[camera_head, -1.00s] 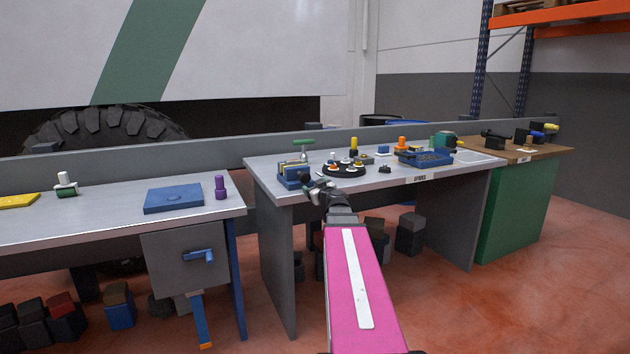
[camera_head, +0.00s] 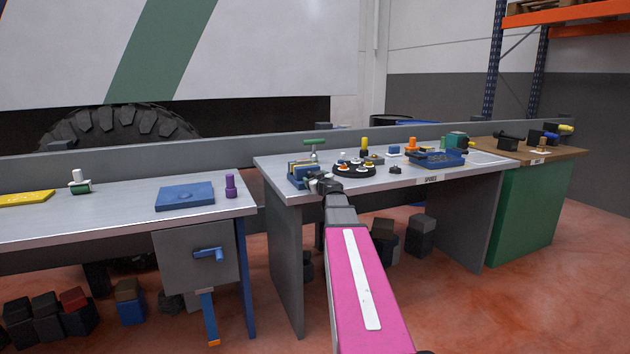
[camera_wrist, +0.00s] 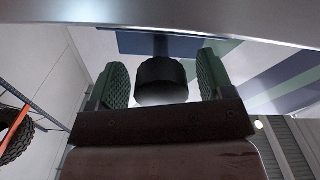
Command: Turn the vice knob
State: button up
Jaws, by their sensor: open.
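The vice (camera_head: 302,174), a small blue block with a yellowish part, stands at the front left corner of the middle grey table. My gripper (camera_head: 320,184) is just right of it at the table's front edge, partly covering it in the head view. In the wrist view a black round knob (camera_wrist: 162,82) on a blue shaft (camera_wrist: 176,46) lies between the green finger pads of my open gripper (camera_wrist: 163,84). Thin gaps show on both sides of the knob. Contact with the pads cannot be made out. The knob is hard to see in the head view.
The middle table (camera_head: 395,185) also carries a black round tray (camera_head: 348,172) with small parts and a blue bin (camera_head: 437,159). A green-handled tool (camera_head: 314,148) stands behind the vice. A left bench (camera_head: 100,215) has a blue plate (camera_head: 184,196) and a purple piece (camera_head: 230,187).

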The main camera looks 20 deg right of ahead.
jog(key=c, duration=0.9)
jog(key=shift+m, duration=0.3)
jog(key=shift+s+a+m, duration=0.1)
jog(key=shift+a+m, duration=0.1)
jog(key=shift+m, duration=2.4)
jog(key=o, duration=0.9)
